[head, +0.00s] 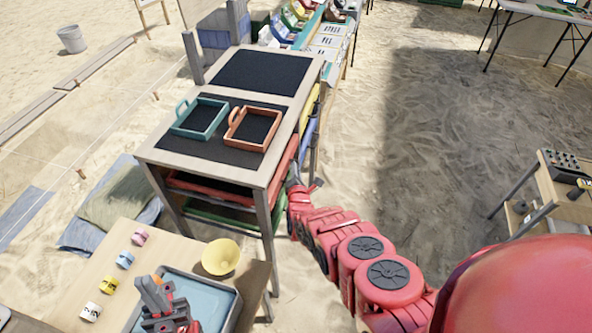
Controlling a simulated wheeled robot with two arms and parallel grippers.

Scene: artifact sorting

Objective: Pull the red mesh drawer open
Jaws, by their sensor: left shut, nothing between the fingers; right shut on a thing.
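The red mesh drawer (284,166) sits in the wooden-topped rack (163,157), just under its top. Its red front faces right. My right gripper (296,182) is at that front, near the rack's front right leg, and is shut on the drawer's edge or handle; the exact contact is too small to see. How far the drawer stands out is hard to tell. My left gripper (156,289) is shut and empty, above the blue-grey tray on the near table.
Yellow, blue and green drawers share the rack. A teal tray (180,130) and an orange tray (238,141) stand on top. The near table (75,283) holds a yellow bowl (221,257) and several small cups. Open sand lies right of the rack.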

